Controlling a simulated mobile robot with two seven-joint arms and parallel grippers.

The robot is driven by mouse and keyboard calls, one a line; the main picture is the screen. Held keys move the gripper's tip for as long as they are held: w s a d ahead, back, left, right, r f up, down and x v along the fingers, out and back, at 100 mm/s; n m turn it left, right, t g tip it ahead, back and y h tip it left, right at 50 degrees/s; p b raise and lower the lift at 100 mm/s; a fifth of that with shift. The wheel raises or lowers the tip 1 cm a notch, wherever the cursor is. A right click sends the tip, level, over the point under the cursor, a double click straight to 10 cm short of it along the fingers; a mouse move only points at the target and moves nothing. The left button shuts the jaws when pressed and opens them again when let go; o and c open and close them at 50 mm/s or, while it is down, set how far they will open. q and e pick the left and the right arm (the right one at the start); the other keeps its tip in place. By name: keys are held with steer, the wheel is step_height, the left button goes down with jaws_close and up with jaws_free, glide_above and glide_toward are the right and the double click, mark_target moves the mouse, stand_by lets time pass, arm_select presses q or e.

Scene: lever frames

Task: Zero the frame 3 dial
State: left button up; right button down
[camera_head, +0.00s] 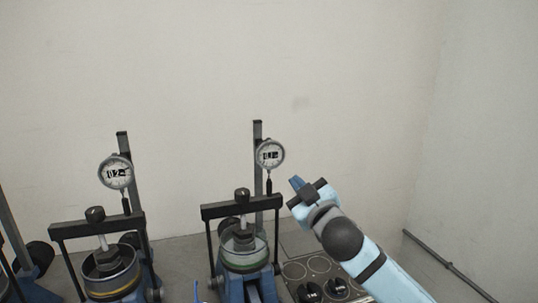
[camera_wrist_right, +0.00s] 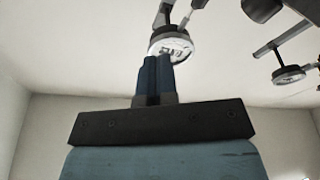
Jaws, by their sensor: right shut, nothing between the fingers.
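Two round white dials show in the head view, each on an upright post of a lever frame. The nearer one to my gripper is the right dial (camera_head: 270,154), with a small digital readout I cannot read surely; the other is the left dial (camera_head: 116,171). No frame number is legible. My right gripper (camera_head: 296,183) is shut and empty, right of and a little below the right dial in the picture. In the right wrist view, the shut fingers (camera_wrist_right: 157,72) point up at a dial (camera_wrist_right: 171,47), overlapping its lower edge. I cannot tell whether they touch. My left gripper is not visible.
The right lever frame (camera_head: 228,210) has a black crossbar over a round cell (camera_head: 244,260). A similar left frame (camera_head: 70,230) stands beside it, and part of another shows at the left edge. Black knobs (camera_head: 310,291) sit on a plate at the lower right. A wall stands behind.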

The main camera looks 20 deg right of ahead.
stand_by(0.3)
steer(key=n+g+b, duration=0.2)
steer(key=n+g, duration=0.2)
steer(key=n, duration=1.5)
glide_toward(271, 155)
steer(key=w+d+r, duration=0.2)
steer(key=d, duration=0.1)
steer(key=d+p+x, duration=0.1)
steer(key=x, duration=0.5)
steer(key=shift+w+r+y, duration=0.2)
steer(key=shift+r+y, duration=0.2)
steer(key=shift+r, duration=0.1)
steer(key=shift+f, duration=0.1)
